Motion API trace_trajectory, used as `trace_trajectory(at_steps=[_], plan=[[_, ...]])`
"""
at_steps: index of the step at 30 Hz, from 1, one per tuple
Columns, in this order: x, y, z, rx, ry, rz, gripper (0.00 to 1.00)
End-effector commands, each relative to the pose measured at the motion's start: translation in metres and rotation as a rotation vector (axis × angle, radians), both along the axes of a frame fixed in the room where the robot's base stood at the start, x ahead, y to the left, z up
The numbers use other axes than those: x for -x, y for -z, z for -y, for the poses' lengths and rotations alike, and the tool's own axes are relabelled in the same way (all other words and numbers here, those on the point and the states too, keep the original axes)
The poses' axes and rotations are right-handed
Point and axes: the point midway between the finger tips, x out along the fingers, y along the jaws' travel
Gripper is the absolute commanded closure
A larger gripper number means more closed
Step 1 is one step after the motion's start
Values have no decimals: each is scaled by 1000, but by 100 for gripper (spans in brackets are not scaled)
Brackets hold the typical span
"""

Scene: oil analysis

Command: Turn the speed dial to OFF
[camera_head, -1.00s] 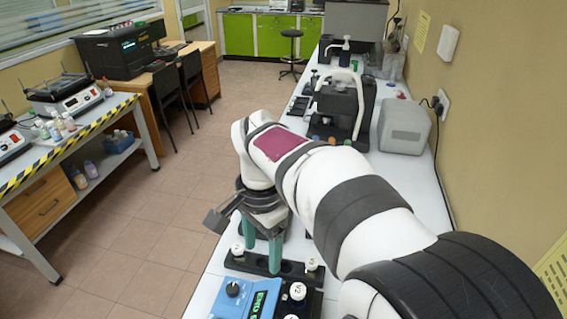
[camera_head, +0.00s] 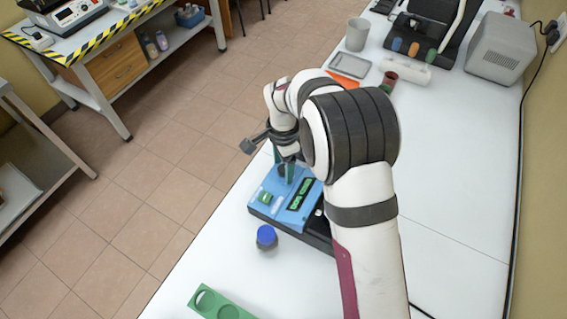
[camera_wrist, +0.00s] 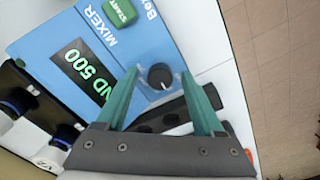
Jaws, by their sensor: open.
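The blue mixer (camera_head: 268,208) stands on the white bench in the head view. Its panel has a lit green display (camera_wrist: 88,70), partly cut off, with "ND 500" readable, and a green START button (camera_wrist: 120,11). The speed dial (camera_wrist: 160,77) is a round black knob with a white mark, near the panel's end in the wrist view. My gripper (camera_wrist: 159,72) is open, its teal fingers on either side of the dial with gaps visible. I cannot tell how far down they reach. In the head view my gripper (camera_head: 285,162) is over the mixer's far end.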

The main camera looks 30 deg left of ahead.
Motion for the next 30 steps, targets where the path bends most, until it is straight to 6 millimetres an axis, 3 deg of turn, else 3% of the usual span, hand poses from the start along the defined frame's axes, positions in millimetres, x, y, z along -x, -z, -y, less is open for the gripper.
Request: trace_trajectory(at_steps=[7, 8, 19, 30], plan=[[0, 1, 0, 0, 0, 0, 31], [0, 1, 0, 0, 0, 0, 34], [0, 1, 0, 0, 0, 0, 100], [0, 0, 0, 0, -40, 0, 100]])
